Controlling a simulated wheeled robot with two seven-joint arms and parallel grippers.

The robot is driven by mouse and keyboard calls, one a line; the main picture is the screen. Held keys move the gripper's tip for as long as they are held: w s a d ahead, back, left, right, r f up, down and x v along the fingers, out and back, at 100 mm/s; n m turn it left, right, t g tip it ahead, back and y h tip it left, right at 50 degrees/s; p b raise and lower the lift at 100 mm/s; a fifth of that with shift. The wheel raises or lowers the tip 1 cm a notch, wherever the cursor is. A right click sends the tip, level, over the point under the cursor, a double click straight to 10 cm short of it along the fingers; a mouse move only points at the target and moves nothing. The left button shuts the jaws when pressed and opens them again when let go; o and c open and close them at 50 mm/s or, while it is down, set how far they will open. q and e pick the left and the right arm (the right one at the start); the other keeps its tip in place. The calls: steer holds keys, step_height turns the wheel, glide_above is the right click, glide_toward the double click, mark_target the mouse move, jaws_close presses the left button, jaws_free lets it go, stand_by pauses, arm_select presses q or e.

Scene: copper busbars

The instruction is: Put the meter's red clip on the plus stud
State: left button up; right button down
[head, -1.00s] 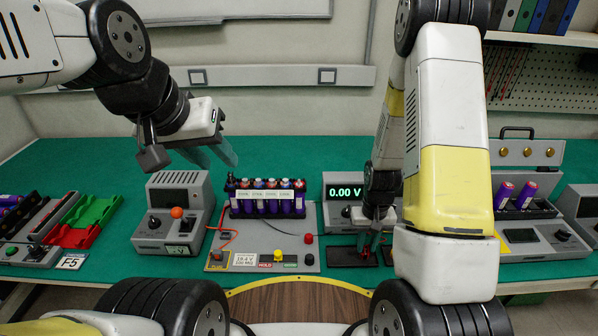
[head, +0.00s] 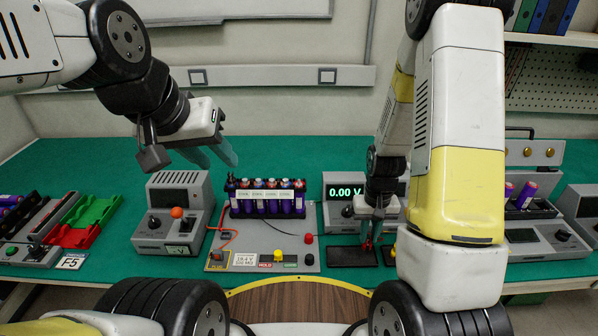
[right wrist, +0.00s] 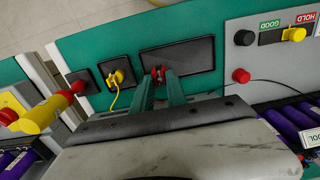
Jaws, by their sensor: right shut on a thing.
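My right gripper (head: 369,240) is shut on the red clip (right wrist: 158,74), whose red part shows between the fingertips in the right wrist view. The clip is over or beside a dark rectangular pad (head: 352,257); I cannot tell whether it touches it. The meter (head: 337,187) reads 0.00 V behind it. A red knob (head: 308,239), probably the plus stud, stands on the grey board (head: 238,262) left of the gripper and shows bare in the right wrist view (right wrist: 240,76). My left gripper (head: 207,152) is raised above the left bench, its fingers apart and empty.
A pack of purple cells (head: 268,205) stands on the board's back. A black knob (head: 308,260) and yellow knob (head: 278,256) are nearby. A yellow clip (right wrist: 117,77) sits on a small dark pad. A grey unit with an orange knob (head: 177,212) stands left.

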steer(key=shift+w+a+r, duration=2.3)
steer(key=shift+w+a, duration=0.55)
steer(key=shift+a, duration=0.35)
steer(key=shift+w+a+r, duration=2.35)
steer(key=shift+w+a, duration=0.45)
steer(key=shift+a, duration=0.4)
steer(key=shift+w+a+r, duration=2.3)
steer(key=shift+w+a, duration=0.55)
steer(key=shift+a, duration=0.35)
steer(key=shift+f, duration=0.25)
steer(key=shift+f, duration=1.45)
steer(key=shift+f, duration=0.15)
steer(key=c, duration=1.3)
jaws_free()
steer(key=shift+o, duration=0.2)
